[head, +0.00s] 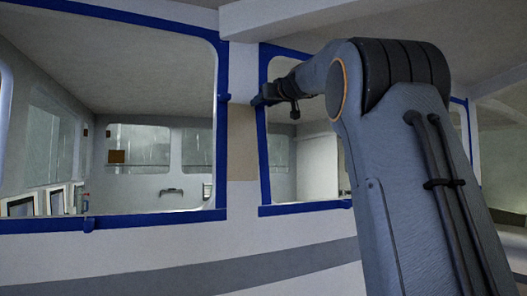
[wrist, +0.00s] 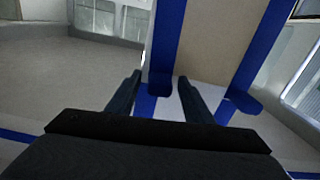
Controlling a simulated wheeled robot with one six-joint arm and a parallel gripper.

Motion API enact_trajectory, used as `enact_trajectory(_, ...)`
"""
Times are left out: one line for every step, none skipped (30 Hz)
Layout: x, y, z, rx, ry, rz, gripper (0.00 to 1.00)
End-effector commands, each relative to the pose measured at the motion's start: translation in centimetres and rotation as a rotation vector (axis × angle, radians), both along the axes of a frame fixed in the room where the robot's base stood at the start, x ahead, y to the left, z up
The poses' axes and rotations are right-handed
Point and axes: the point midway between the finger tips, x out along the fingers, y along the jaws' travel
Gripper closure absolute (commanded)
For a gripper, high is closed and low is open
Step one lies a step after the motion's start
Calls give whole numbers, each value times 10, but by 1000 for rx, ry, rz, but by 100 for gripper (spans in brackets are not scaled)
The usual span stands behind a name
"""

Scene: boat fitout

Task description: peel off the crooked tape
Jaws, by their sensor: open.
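Blue tape runs around the left window (head: 222,150) and the right window (head: 263,155) in the head view. Small blue tabs stick out from it, one on the left window's right strip (head: 224,98). My gripper (head: 262,98) is at the left strip of the right window. In the wrist view my gripper (wrist: 160,79) is open, and a rounded blue tape end (wrist: 160,88) shows between its fingers. I cannot tell whether the fingers touch it. A second blue strip (wrist: 264,55) with a rounded tab (wrist: 243,102) lies to the right. Which tape is crooked is not clear.
A tan panel (head: 241,145) fills part of the white wall between the windows. A beam (head: 290,15) crosses overhead. The cabin interior with small white frames (head: 52,200) shows through the left window. My arm hides much of the right window.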

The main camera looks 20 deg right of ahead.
Motion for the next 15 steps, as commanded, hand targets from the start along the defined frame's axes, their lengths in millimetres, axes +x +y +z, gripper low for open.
enact_trajectory(0,0,0,0,0,0,53)
enact_trajectory(0,0,0,0,0,0,53)
enact_trajectory(0,0,0,0,0,0,60)
enact_trajectory(0,0,0,0,0,0,65)
enact_trajectory(0,0,0,0,0,0,70)
enact_trajectory(0,0,0,0,0,0,77)
enact_trajectory(0,0,0,0,0,0,82)
enact_trajectory(0,0,0,0,0,0,87)
enact_trajectory(0,0,0,0,0,0,93)
enact_trajectory(0,0,0,0,0,0,93)
enact_trajectory(0,0,0,0,0,0,93)
enact_trajectory(0,0,0,0,0,0,94)
enact_trajectory(0,0,0,0,0,0,94)
enact_trajectory(0,0,0,0,0,0,94)
enact_trajectory(0,0,0,0,0,0,94)
